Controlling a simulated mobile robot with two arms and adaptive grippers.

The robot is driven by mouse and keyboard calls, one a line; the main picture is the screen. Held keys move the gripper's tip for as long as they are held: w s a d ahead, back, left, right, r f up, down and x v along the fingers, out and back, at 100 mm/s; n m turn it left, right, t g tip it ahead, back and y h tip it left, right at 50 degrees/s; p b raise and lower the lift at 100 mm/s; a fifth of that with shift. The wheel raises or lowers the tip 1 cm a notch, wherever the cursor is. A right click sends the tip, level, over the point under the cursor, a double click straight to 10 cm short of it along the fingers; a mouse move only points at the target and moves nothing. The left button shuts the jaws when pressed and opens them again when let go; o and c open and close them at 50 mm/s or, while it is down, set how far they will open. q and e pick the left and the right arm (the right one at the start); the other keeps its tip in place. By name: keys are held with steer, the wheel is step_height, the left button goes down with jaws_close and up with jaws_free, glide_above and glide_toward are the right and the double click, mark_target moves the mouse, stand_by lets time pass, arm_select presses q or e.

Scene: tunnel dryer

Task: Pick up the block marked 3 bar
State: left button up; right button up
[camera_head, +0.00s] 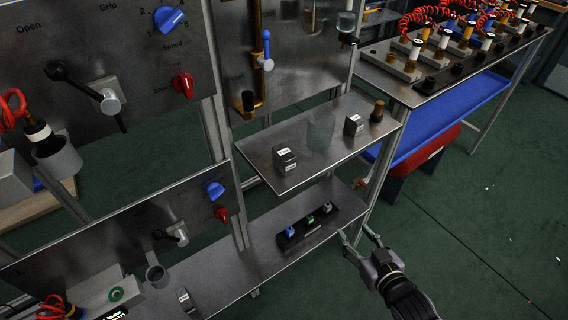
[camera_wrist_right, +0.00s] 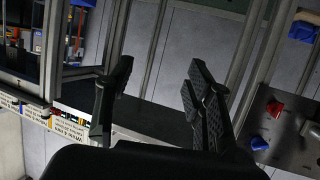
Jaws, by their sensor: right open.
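Several small grey blocks with white labels show in the head view. One block (camera_head: 285,159) stands on the front left of the upper metal shelf. A second block (camera_head: 353,125) stands farther back on the same shelf. A third block (camera_head: 185,299) is on the lower shelf at the bottom left. The labels are too small to read, so I cannot tell which is marked 3 bar. My right gripper (camera_head: 356,238) is open and empty, right of the lower shelf's edge and apart from all blocks. Its open fingers also show in the right wrist view (camera_wrist_right: 160,68), with no block between them.
The upper shelf (camera_head: 258,150) also holds a clear glass (camera_head: 320,132) and a brown cylinder (camera_head: 377,110). A black holder (camera_head: 307,229) with coloured pieces is on the lower shelf (camera_head: 262,246). Frame posts (camera_head: 374,183) stand between the shelves.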

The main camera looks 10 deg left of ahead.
steer(key=s+a+r+n+t+y, duration=0.1)
steer(key=a+r+y, duration=0.15)
steer(key=r, duration=0.35)
steer(key=s+a+r+n+y, duration=0.1)
steer(key=s+a+r, duration=0.15)
steer(key=r, duration=0.35)
steer(key=y+b, duration=0.1)
steer(key=y, duration=0.1)
glide_toward(291, 161)
steer(key=shift+n, duration=0.4)
steer(key=p+x, duration=0.1)
steer(key=x, duration=0.5)
steer(key=shift+w+a, duration=0.1)
steer(key=shift+w, duration=0.15)
steer(key=shift+w+a+f, duration=0.1)
steer(key=shift+w+a, duration=0.25)
steer(key=shift+w, duration=0.1)
steer(key=x, duration=0.2)
steer(key=p+x, duration=0.1)
steer(key=x, duration=0.1)
steer(key=shift+a+r, duration=0.15)
steer(key=shift+r, duration=0.1)
steer(key=shift+w+a, duration=0.35)
steer(key=shift+a, duration=0.05)
steer(key=shift+d, duration=0.1)
steer(key=shift+c, duration=0.5)
steer(key=shift+f, duration=0.1)
jaws_close()
